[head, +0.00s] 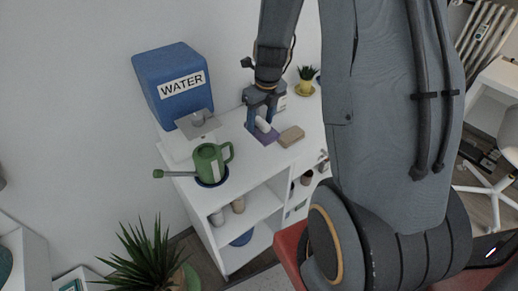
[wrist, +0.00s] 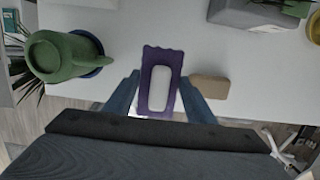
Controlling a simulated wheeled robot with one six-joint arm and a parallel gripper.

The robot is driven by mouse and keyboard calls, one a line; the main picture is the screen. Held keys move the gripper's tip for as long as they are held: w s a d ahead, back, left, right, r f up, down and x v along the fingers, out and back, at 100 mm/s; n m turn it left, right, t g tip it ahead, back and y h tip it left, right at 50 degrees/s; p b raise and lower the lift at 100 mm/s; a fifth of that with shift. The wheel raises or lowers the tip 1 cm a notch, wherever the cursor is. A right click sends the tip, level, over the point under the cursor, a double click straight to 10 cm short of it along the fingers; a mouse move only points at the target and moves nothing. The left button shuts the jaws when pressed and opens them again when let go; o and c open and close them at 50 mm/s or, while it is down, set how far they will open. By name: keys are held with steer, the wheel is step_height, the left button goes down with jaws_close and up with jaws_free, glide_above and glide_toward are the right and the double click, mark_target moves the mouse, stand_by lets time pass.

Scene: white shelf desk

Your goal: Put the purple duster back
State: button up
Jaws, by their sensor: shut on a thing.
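The purple duster (wrist: 150,62), a flat purple pad with a wavy far edge and a white oblong part on top, is between my fingers in the wrist view. It also shows in the head view as a purple patch (head: 271,138) with the white part above it, at the desk's top. My gripper (wrist: 160,82) points down and is shut on the duster, one blue finger along each side. In the head view, my gripper (head: 263,117) hides part of it. I cannot tell whether the duster rests on the desktop or is slightly above it.
A tan block (wrist: 209,87) lies close to the right of the duster on the white desk (head: 243,160). A green watering can (head: 208,163) stands to the left on a dark blue saucer. Behind are a blue water tank (head: 175,85), a grey box (wrist: 252,14) and a potted plant (head: 305,82).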

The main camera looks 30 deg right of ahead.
step_height(320, 180, down, 9)
steer(key=shift+f, duration=0.2)
steer(key=o, duration=1.2)
steer(key=shift+r, duration=0.15)
